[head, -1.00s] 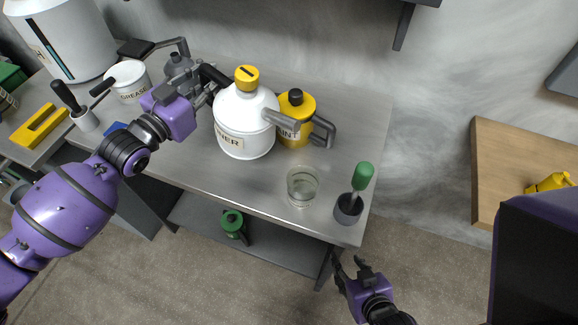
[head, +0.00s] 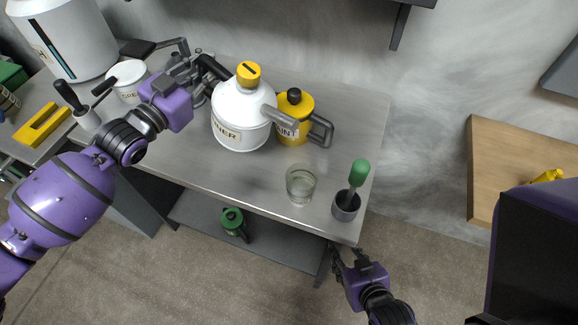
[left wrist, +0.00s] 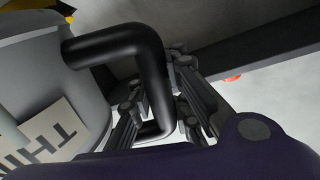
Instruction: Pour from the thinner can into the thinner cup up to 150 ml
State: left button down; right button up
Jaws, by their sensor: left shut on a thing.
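The thinner can (head: 240,118) is white with a yellow cap, a grey spout pointing right and a label partly reading "THINNER". It looks upright over the bench. My left gripper (head: 203,80) is shut on its black handle at the left; the handle also shows between the fingers in the left wrist view (left wrist: 150,75). The clear cup (head: 300,186) stands near the bench's front edge, right of the can; I cannot tell its contents. My right gripper (head: 346,256) is empty and looks open, below the bench's front right corner.
A yellow paint can (head: 293,122) stands close behind the spout. A grey pot (head: 345,206) with a green-handled tool is right of the cup. A grease tub (head: 127,80) is at the left. The bench (head: 200,165) is clear in front of the can.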

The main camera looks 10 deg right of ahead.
pick_arm(q)
jog(key=shift+r, duration=0.7)
jog(key=shift+d+m, duration=0.1)
jog(key=shift+m, duration=0.4)
jog(key=shift+d+f+m, duration=0.1)
jog(key=shift+f+m, duration=0.3)
jog(key=shift+f, duration=0.1)
dwell(3.0)
jog(key=shift+s+f, duration=0.1)
jog(key=shift+f, duration=0.1)
jog(key=shift+d+f+m, duration=0.1)
jog(key=shift+f+m, duration=0.1)
jog(key=shift+m, duration=0.1)
dwell(1.5)
jog(key=shift+f, duration=0.2)
dwell(1.1)
